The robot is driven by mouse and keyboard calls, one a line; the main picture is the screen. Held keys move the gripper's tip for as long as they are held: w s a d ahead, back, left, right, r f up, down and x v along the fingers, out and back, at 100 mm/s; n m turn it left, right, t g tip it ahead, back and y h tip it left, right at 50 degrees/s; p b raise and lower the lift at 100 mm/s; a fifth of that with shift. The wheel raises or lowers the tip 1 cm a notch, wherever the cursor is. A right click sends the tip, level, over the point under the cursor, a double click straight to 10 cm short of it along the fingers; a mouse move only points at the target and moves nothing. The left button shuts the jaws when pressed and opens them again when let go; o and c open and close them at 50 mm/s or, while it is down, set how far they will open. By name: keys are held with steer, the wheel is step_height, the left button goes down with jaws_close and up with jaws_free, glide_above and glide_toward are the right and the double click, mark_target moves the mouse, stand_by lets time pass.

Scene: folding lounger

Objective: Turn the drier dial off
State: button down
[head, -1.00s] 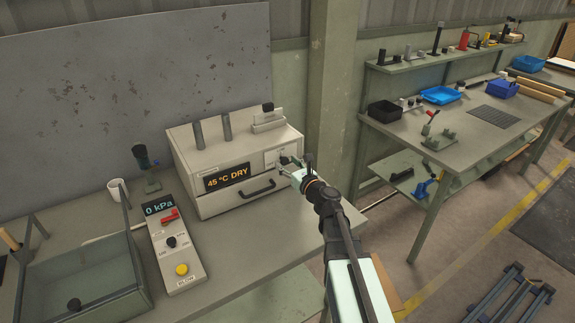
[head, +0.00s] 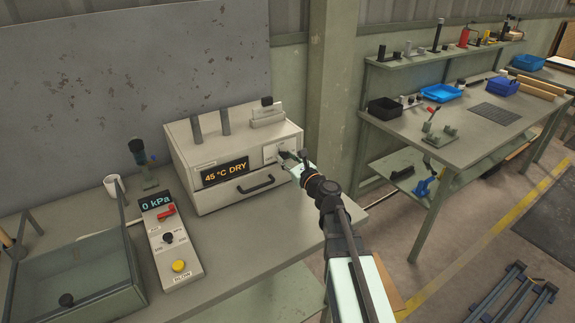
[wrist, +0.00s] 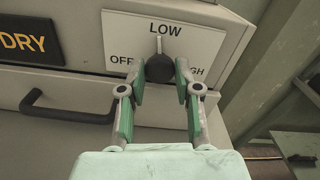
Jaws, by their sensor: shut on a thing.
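The drier (head: 222,165) is a pale box on the bench at the back wall, with an amber display (head: 225,172) reading "45 °C DRY". Its dial (wrist: 160,67) is a dark round knob with a light pointer, on a white plate marked OFF at left, LOW at top and HIGH at right. The pointer stands up toward LOW. My gripper (wrist: 160,75) is shut on the dial, with a green-padded finger at each side of the knob. In the head view my gripper (head: 288,160) reaches the drier's front right, and its fingers largely hide the dial.
A black drawer handle (wrist: 68,110) juts out below the dial plate. A control box (head: 170,240) reading "0 kPa" and a clear-sided tank (head: 80,275) stand left of the drier. The bench front before the drier is clear. A second bench (head: 470,145) stands at right.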

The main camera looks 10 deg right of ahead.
steer(key=n+b, duration=0.4)
steer(key=b, duration=0.1)
steer(key=shift+f, duration=0.2)
steer(key=n+b, duration=0.3)
steer(key=shift+r+n+b, duration=0.2)
steer(key=shift+n+b, duration=0.1)
steer(key=c, duration=0.8)
jaws_free()
steer(key=shift+w, duration=0.1)
steer(key=v, duration=0.7)
steer(key=shift+s+d+r, duration=0.1)
steer(key=shift+s, duration=0.2)
